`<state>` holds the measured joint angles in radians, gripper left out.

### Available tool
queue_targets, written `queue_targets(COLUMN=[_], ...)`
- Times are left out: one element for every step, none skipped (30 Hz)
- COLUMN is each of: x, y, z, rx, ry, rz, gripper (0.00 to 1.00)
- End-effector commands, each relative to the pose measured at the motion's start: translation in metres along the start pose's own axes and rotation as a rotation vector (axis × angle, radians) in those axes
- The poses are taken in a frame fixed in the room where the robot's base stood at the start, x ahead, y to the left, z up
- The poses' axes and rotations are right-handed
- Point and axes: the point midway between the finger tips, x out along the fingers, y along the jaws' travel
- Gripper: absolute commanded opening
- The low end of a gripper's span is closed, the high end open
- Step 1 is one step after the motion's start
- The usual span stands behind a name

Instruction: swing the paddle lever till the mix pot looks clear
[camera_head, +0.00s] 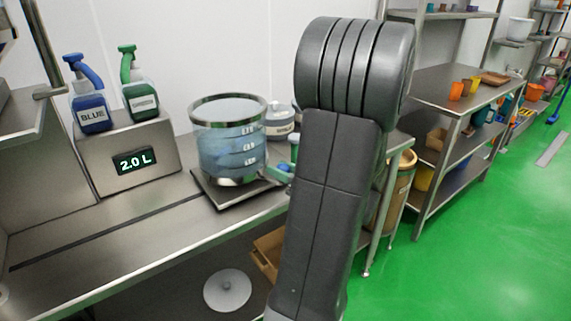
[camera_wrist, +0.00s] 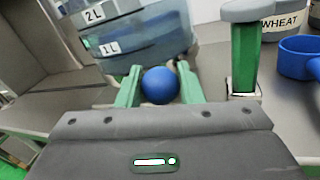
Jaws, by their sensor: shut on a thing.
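The mix pot (camera_head: 228,153) is a clear round vessel with metal rims on a flat dark base on the steel bench. Its contents look blue and see-through, with darker blue bands or patches low down. Its side, marked 1 L and 2 L, fills the upper left of the wrist view (camera_wrist: 140,38). The paddle lever's blue ball knob (camera_wrist: 160,85) sits between the green fingers of my gripper (camera_wrist: 158,88), which is shut on it right beside the pot. The lever's shaft is hidden, and my arm covers part of this area in the head view.
A box with a 2.0 L display (camera_head: 135,162) carries blue (camera_head: 88,100) and green (camera_head: 138,90) spray bottles. A WHEAT jar (camera_wrist: 286,20), a grey-capped green post (camera_wrist: 244,55) and a blue cup (camera_wrist: 298,58) stand close right of my gripper. The bench front is clear.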

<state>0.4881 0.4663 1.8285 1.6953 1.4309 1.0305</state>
Motion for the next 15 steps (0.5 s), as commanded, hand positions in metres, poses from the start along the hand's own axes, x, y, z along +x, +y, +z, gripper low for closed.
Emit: queue_targets(x=[-0.002,-0.002,-0.003,-0.003,-0.003,-0.004,-0.004,-0.004,-0.003,-0.003,-0.003,-0.002,-0.002,-0.002,-0.001], y=[0.008,0.011,0.016,0.019,0.022,0.027,0.030,0.033,0.037,0.041,0.043,0.047,0.049,0.052,0.053], z=[0.000,-0.002,-0.003,-0.003,-0.005,-0.006,-0.007,-0.007,-0.008,-0.009,-0.010,-0.010,-0.011,-0.011,-0.012], rx=[0.003,0.003,0.003,0.002,0.003,0.002,0.002,0.002,0.001,0.002,0.001,0.002,0.001,0.001,0.001], ry=[-0.006,-0.010,-0.016,-0.021,-0.025,-0.031,-0.035,-0.040,-0.045,-0.049,-0.052,-0.057,-0.061,-0.063,-0.065], rz=[-0.037,-0.059,-0.090,-0.112,-0.135,-0.164,-0.187,-0.208,-0.236,-0.255,-0.274,-0.298,-0.316,-0.332,-0.335], gripper=[0.00,0.00,0.00,0.00,0.00,0.00,0.00,0.00,0.00,0.00,0.00,0.00,0.00,0.00,0.00])
